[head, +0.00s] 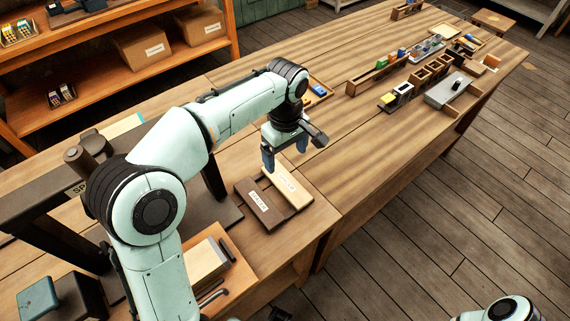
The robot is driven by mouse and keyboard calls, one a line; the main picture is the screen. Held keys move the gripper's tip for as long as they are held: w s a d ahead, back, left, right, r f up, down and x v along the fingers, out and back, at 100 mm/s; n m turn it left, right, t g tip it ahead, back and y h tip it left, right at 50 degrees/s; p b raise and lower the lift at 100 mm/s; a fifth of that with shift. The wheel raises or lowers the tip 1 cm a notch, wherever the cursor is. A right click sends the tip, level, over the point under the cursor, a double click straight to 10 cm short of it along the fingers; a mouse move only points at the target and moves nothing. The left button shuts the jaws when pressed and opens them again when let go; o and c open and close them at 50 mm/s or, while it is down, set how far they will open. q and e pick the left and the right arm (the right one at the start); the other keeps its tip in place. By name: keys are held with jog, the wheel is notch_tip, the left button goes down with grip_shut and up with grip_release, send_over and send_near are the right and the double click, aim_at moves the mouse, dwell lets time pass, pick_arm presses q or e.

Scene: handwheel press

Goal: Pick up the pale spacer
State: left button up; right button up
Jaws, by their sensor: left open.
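The pale spacer (288,186) is a light wooden block with a white label. I cannot tell the exact height of the fingertips above the block. My right gripper is not in view.
A dark press frame (40,235) stands at the left, partly behind my left arm. A tray with another pale block (206,262) is at the front. Holders with small coloured parts (378,68) stand farther back. The bench right of the blocks is clear.

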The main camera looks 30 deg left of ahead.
pick_arm(q)
jog(key=b, duration=0.1)
send_over(287, 183)
jog(key=f, duration=0.4)
jog(key=s+f, duration=0.1)
jog(key=f, duration=0.1)
jog(key=shift+f, duration=0.35)
jog(key=shift+w+f+b, duration=0.15)
jog(key=shift+f, duration=0.9)
jog(key=shift+w+f+b, duration=0.2)
jog(key=shift+f, duration=0.85)
jog(key=shift+w+f+b, duration=0.15)
jog(key=shift+f, duration=0.9)
jog(key=c, duration=1.2)
